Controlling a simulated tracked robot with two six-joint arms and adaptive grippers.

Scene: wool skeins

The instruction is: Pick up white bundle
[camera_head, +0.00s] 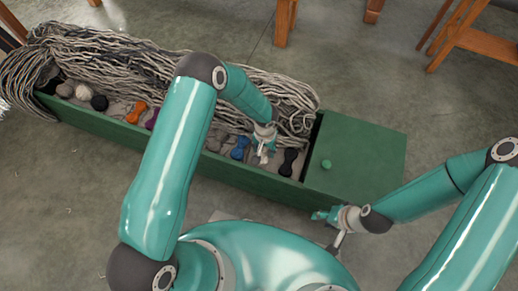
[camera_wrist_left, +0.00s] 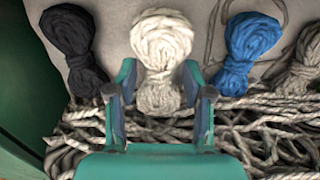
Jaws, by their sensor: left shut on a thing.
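The white bundle (camera_wrist_left: 162,38), a tied skein with a paler grey lower end, lies between the fingers of my left gripper (camera_wrist_left: 158,80) in the left wrist view. The fingers are shut on its narrow middle. In the head view my left gripper (camera_head: 263,150) reaches down into the green box, and it mostly hides the white bundle. My right gripper (camera_head: 323,215) hangs outside the box near its front right corner. It is too small there to tell whether it is open or shut.
A black bundle (camera_wrist_left: 73,45) and a blue bundle (camera_wrist_left: 250,50) flank the white one, with a grey-brown bundle (camera_wrist_left: 304,62) beyond. The long green box (camera_head: 120,134) has loose yarn strands (camera_head: 110,58) along its back. A green panel (camera_head: 370,145) with a knob covers its right end.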

